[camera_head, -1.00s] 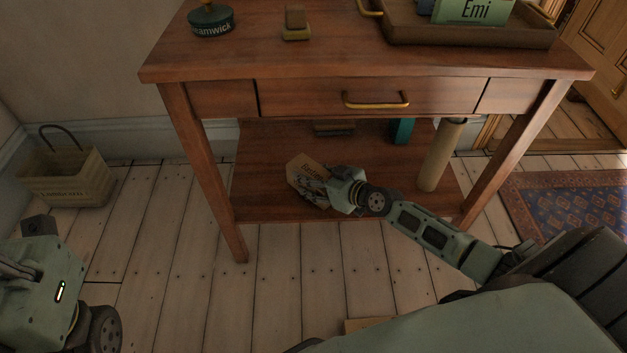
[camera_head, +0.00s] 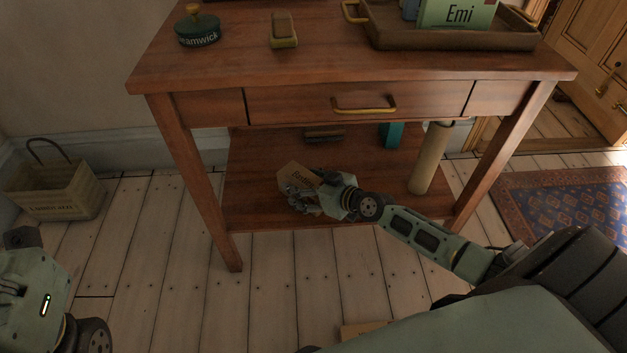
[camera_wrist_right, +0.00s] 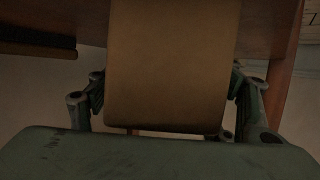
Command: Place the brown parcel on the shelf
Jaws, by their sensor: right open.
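The brown parcel (camera_head: 297,174), with dark print on it, is at the lower shelf (camera_head: 255,205) of the wooden table, towards its front left part. My right gripper (camera_head: 303,196) reaches in from the right and is open, its fingers at the parcel. In the right wrist view the parcel (camera_wrist_right: 170,65) fills the middle, between the two spread fingers. I cannot tell whether either finger touches it. The parcel's lower part is hidden behind my gripper in the head view. My left gripper (camera_head: 22,265) is at the left edge, partly cut off; its jaws are unclear.
The lower shelf also holds a tan tube (camera_head: 429,160), a teal object (camera_head: 391,135) and a dark brown block (camera_head: 324,135). Table legs and the drawer front (camera_head: 360,102) bound the space. A basket (camera_head: 60,195) stands left. A cardboard-coloured piece (camera_head: 362,331) shows beside my body.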

